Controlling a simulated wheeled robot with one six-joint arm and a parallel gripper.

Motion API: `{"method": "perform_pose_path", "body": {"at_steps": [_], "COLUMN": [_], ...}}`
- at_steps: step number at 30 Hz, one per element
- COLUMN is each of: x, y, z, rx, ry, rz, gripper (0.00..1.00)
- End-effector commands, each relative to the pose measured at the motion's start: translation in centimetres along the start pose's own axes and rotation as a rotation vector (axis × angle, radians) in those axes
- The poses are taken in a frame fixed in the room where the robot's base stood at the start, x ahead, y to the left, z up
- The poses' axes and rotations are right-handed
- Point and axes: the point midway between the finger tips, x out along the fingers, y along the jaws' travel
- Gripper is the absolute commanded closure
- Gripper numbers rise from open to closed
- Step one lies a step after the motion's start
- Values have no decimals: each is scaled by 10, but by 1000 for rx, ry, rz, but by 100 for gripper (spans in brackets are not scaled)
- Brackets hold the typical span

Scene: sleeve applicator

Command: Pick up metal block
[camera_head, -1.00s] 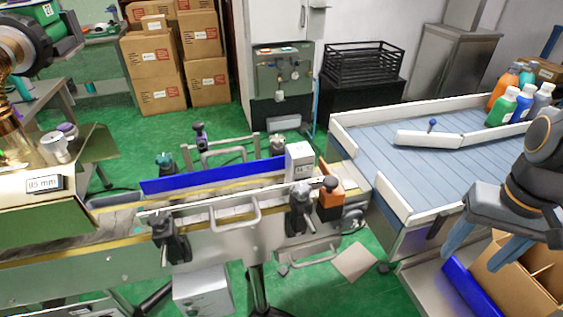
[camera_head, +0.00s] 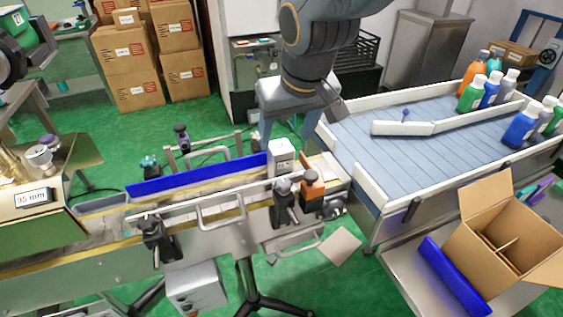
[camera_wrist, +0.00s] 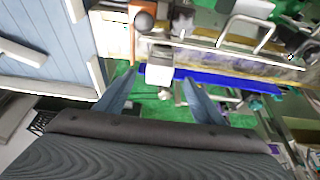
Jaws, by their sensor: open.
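The metal block (camera_head: 281,158) is a small pale grey upright block with faint dark marks on its front. It stands at the right end of the narrow conveyor, just past the blue guide rail. In the wrist view, the block (camera_wrist: 159,74) shows between the fingertips, with gaps on both sides. My gripper (camera_head: 288,138) points down from above and behind the block, with its fingers spread and empty. The wrist view also shows the gripper (camera_wrist: 159,76) open. Whether the fingertips reach down to the block's height is hard to tell.
The blue guide rail (camera_head: 200,176) runs left of the block. An orange-and-black clamp (camera_head: 312,188) stands close to its right and front. A wide conveyor (camera_head: 440,150) with bottles lies to the right, with an open carton (camera_head: 495,245) in front.

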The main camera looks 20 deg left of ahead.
Motion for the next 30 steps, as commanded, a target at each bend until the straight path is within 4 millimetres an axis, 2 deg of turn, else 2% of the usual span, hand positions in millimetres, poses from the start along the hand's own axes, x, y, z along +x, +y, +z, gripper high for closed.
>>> {"method": "perform_pose_path", "body": {"at_steps": [11,21,30], "x": [32,69,74], "y": [0,0,0], "z": [-2,-7,-8], "rx": [1,2,2], "ry": [-3,-3,0], "rz": [0,1,0], "gripper": [38,38,38]}}
